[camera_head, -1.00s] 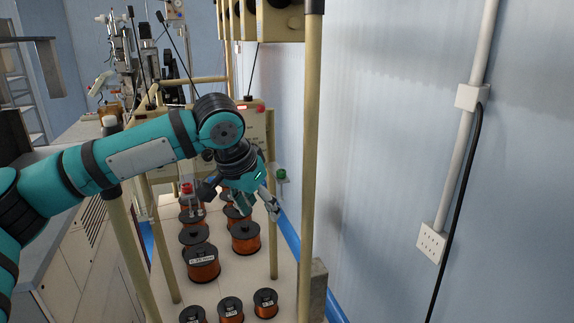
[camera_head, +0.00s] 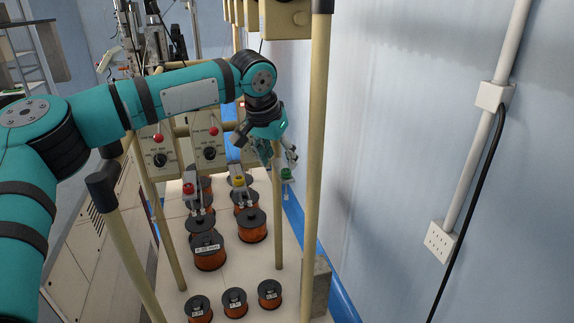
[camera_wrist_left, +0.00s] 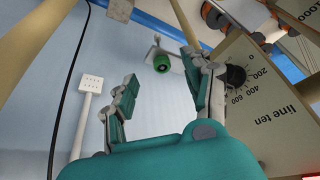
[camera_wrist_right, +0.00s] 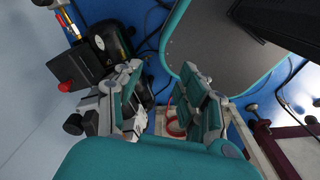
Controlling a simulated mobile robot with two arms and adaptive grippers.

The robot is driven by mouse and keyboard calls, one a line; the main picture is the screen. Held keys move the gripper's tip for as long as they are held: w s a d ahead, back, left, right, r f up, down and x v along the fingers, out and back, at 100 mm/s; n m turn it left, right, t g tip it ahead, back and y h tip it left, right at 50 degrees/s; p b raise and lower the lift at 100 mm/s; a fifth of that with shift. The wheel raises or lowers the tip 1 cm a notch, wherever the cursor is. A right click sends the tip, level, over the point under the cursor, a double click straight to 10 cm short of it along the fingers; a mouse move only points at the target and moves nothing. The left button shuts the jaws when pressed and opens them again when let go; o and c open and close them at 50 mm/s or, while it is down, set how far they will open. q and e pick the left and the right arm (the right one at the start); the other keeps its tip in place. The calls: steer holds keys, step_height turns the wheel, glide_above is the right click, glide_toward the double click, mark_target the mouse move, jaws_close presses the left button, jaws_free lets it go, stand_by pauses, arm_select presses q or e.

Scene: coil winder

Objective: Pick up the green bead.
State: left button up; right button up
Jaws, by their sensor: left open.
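The green bead (camera_head: 287,174) sits on a small grey bracket by the wall, behind the right side of the spool stand. In the left wrist view the bead (camera_wrist_left: 162,63) shows between my left fingers, a little beyond their tips. My left gripper (camera_head: 278,153) is open and empty, just above the bead in the head view; it also shows in the left wrist view (camera_wrist_left: 160,78). I see no contact with the bead. My right gripper (camera_wrist_right: 164,75) shows open and empty in its wrist view, away from the bead.
Tan posts (camera_head: 314,150) frame the stand close to my left gripper. A red bead (camera_head: 188,188) and a yellow bead (camera_head: 238,181) are on similar brackets. Several copper spools (camera_head: 208,252) stand below. A control box (camera_wrist_left: 262,100) is beside my left fingers. The wall (camera_head: 390,130) lies right.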

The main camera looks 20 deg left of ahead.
mark_target(285, 171)
arm_select(q)
steer(key=shift+w+d+f+p, duration=0.1)
steer(key=shift+w+f+p, duration=0.05)
steer(key=shift+w+p, duration=0.45)
steer(key=p+x, duration=0.1)
steer(key=x, duration=0.2)
steer(key=shift+w+f, duration=0.15)
steer(key=shift+f, duration=0.15)
steer(key=shift+w+d+f, duration=0.1)
steer(key=shift+w+f, duration=0.2)
steer(key=shift+f, duration=0.15)
steer(key=shift+s, duration=0.15)
steer(key=shift+c, duration=0.2)
arm_select(e)
steer(key=r, duration=0.1)
steer(key=w+r, duration=0.1)
steer(key=r, duration=0.1)
arm_select(q)
steer(key=shift+r, duration=0.1)
steer(key=c, duration=0.5)
steer(key=shift+c, duration=1.1)
arm_select(e)
steer(key=shift+w+d, duration=0.1)
steer(key=shift+w, duration=0.1)
